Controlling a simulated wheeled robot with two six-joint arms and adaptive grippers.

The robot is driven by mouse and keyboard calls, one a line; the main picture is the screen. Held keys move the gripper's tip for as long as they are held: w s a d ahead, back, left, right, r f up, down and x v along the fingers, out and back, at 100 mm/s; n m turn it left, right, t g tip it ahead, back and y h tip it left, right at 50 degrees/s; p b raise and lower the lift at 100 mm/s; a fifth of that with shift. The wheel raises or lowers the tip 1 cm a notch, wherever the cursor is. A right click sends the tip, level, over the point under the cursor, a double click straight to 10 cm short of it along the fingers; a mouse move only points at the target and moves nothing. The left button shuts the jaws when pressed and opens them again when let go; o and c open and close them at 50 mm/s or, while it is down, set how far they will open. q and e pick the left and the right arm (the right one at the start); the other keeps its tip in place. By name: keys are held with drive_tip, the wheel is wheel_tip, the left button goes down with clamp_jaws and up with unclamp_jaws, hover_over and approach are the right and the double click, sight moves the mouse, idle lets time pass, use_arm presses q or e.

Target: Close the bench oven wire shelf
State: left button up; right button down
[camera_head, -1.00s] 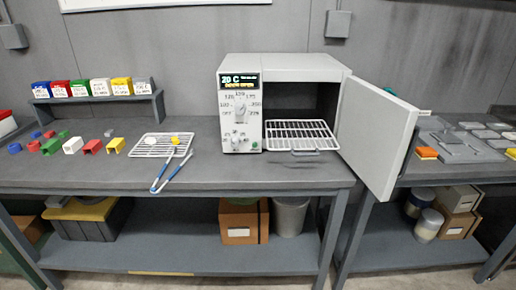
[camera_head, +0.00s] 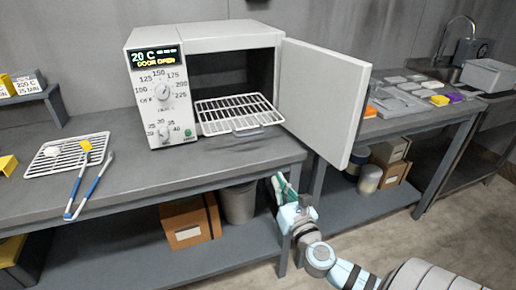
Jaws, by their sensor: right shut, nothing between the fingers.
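The bench oven (camera_head: 139,88) stands on the grey bench with its door (camera_head: 322,100) swung wide open to the right. The wire shelf (camera_head: 238,112) is pulled out of the dark oven chamber, level and empty, with a small handle (camera_head: 246,132) at its front edge. The oven display reads 20 C and a door-open message. My right gripper (camera_head: 279,184) is shut and empty, below and in front of the bench edge, under the open door, apart from the shelf. My left gripper is not in view.
A wire rack (camera_head: 62,158) with small pieces and blue-handled tongs (camera_head: 92,184) lies on the bench left of the oven. The open door overhangs the bench's right end. The bench top in front of the shelf is clear. Boxes and a bin (camera_head: 238,203) sit underneath.

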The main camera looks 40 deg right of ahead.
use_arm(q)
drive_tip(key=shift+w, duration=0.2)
use_arm(e)
drive_tip(key=w+d+r, duration=0.1)
drive_tip(key=w+r, duration=0.2)
drive_tip(key=w, duration=0.3)
drive_tip(key=w+d+r+n+t, duration=0.1)
drive_tip(key=w+d+r, duration=0.1)
drive_tip(key=w, duration=0.5)
drive_tip(key=shift+r+n, duration=0.3)
drive_tip(key=shift+r, duration=0.15)
drive_tip(key=shift+d, duration=0.1)
